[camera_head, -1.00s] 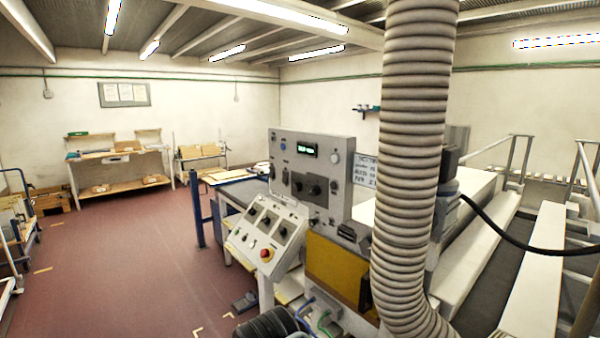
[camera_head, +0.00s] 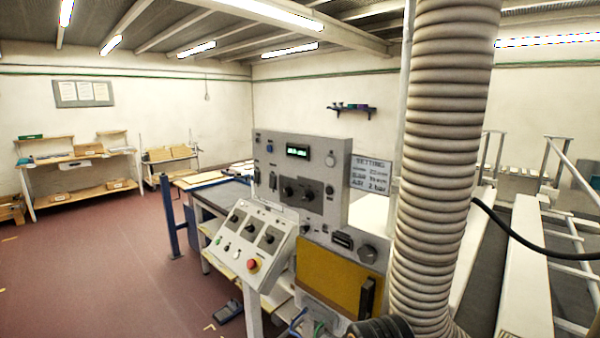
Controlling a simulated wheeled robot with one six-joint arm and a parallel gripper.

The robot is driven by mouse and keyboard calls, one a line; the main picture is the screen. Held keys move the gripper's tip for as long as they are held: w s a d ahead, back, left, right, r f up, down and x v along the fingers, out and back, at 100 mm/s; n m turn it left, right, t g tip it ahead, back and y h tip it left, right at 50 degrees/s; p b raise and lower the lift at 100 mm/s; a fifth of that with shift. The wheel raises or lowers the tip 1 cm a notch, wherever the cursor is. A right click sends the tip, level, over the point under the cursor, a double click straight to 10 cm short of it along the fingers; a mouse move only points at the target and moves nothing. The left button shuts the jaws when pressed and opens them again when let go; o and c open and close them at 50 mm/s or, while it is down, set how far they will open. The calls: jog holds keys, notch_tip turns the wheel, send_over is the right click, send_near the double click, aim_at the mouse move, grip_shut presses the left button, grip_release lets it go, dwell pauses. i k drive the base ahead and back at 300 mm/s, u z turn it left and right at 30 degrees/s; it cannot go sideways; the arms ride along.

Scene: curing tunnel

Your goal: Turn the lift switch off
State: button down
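A sloped grey control box (camera_head: 248,243) stands at the centre. My gripper is not in view.
A thick ribbed duct (camera_head: 445,150) hangs at the right, close in front. A yellow panel (camera_head: 340,285) is below the controls. A blue post (camera_head: 170,215) and a foot pedal (camera_head: 228,310) stand left of the machine. The red floor (camera_head: 95,265) at left is clear.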

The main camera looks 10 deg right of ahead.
aim_at(306, 196)
jog(key=k, duration=0.3)
jog(key=u, duration=1.05)
jog(key=i, duration=1.1)
jog(key=z, duration=0.35)
